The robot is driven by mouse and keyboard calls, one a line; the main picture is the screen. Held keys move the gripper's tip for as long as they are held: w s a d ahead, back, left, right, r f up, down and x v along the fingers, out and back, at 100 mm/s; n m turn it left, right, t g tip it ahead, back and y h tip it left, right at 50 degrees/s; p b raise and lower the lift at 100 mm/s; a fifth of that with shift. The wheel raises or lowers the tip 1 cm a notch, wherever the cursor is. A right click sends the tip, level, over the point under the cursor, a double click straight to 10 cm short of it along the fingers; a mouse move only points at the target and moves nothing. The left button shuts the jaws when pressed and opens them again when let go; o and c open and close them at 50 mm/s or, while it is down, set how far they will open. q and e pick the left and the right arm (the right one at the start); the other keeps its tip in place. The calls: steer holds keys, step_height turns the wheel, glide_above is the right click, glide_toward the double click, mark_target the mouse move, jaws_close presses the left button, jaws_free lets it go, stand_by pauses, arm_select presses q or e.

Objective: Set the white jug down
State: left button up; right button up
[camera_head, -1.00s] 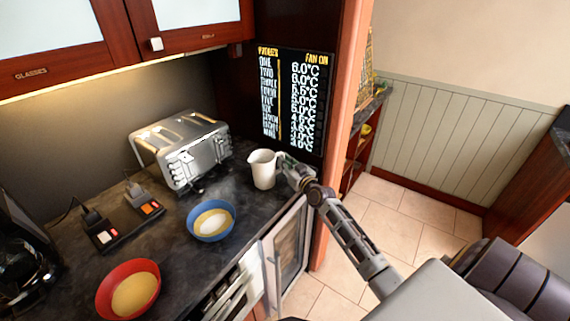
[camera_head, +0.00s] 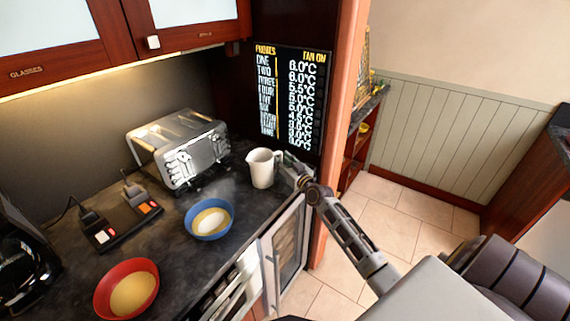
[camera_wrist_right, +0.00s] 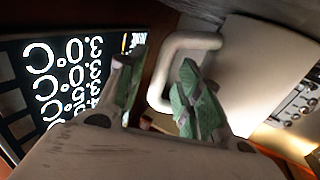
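The white jug (camera_head: 262,169) stands upright on the dark counter, near its right end, beside the toaster. In the head view its base appears to rest on the counter. My right gripper (camera_head: 285,160) is at the jug's right side, by the handle. In the right wrist view the jug (camera_wrist_right: 245,75) fills the upper right, and its handle (camera_wrist_right: 185,43) loops toward my fingers. The two green fingers of my right gripper (camera_wrist_right: 158,80) stand apart on either side of the handle, with a gap visible at the left finger. My left gripper is not in view.
A silver toaster (camera_head: 183,150) stands left of the jug. A blue bowl (camera_head: 197,231) and a red bowl (camera_head: 101,300) are nearer the front. A black display board (camera_head: 291,100) is behind the jug. The counter between jug and blue bowl is clear.

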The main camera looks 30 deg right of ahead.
steer(key=shift+r, duration=0.1)
steer(key=shift+s, duration=0.1)
steer(key=s, duration=1.1)
steer(key=shift+s+b, duration=0.4)
stand_by(0.5)
stand_by(0.7)
